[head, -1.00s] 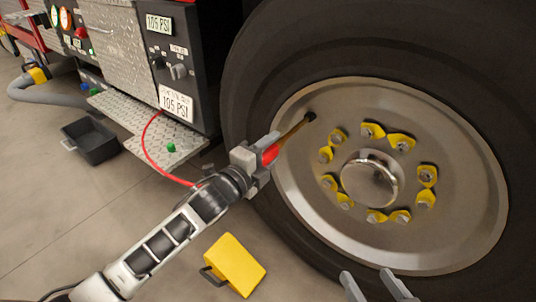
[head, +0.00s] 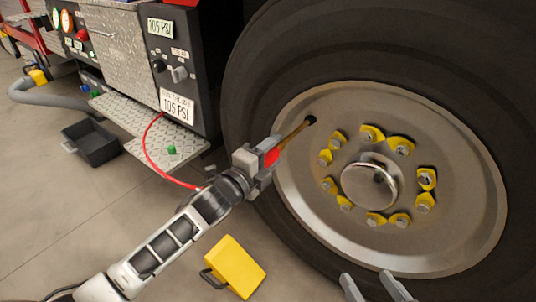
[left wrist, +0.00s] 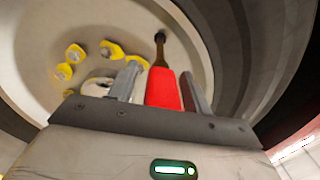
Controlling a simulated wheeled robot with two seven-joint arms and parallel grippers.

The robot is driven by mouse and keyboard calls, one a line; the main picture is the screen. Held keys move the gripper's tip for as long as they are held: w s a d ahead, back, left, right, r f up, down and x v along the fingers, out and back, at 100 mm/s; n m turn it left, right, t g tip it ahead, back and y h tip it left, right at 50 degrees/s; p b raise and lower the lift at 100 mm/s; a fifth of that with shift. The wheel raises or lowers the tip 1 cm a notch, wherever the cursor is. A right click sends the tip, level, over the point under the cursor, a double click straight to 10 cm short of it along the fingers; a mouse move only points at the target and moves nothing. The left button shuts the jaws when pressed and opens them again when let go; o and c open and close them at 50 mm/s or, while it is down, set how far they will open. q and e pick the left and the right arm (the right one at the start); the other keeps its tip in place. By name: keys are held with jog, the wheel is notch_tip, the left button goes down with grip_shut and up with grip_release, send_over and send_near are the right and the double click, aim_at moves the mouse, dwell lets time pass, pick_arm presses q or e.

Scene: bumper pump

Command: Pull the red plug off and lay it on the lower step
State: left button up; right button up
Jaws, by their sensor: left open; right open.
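The red plug (head: 271,157) sits on the end of a brass stem (head: 293,132) that comes out of a hole in the wheel rim. My left gripper (head: 262,155) is open with its fingers on either side of the plug. In the left wrist view the plug (left wrist: 163,90) lies between the fingers (left wrist: 162,88), with a gap to the left finger and closer to the right one. The lower step (head: 130,115) is a diamond-plate ledge below the panel at left. My right gripper (head: 375,287) is open and empty at the bottom edge, with only its fingertips showing.
A green cap (head: 171,150) is on the step's near end. A red hose (head: 147,150) arcs over the step edge and passes behind my left arm. A grey bin (head: 90,146) and a yellow chock (head: 236,266) are on the floor. The big tyre (head: 245,90) fills the right.

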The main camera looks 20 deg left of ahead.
pick_arm(q)
jog(key=shift+w+r, duration=0.1)
jog(key=shift+r, duration=0.15)
dwell(0.4)
grip_shut()
jog(key=shift+d, duration=0.1)
jog(key=shift+s+p, duration=0.2)
jog(key=shift+p, duration=0.15)
jog(key=shift+s+a+f, duration=0.15)
jog(key=shift+s+a, duration=0.2)
jog(key=shift+s, duration=0.2)
jog(key=shift+p+v, duration=0.95)
jog(key=shift+v, duration=1.25)
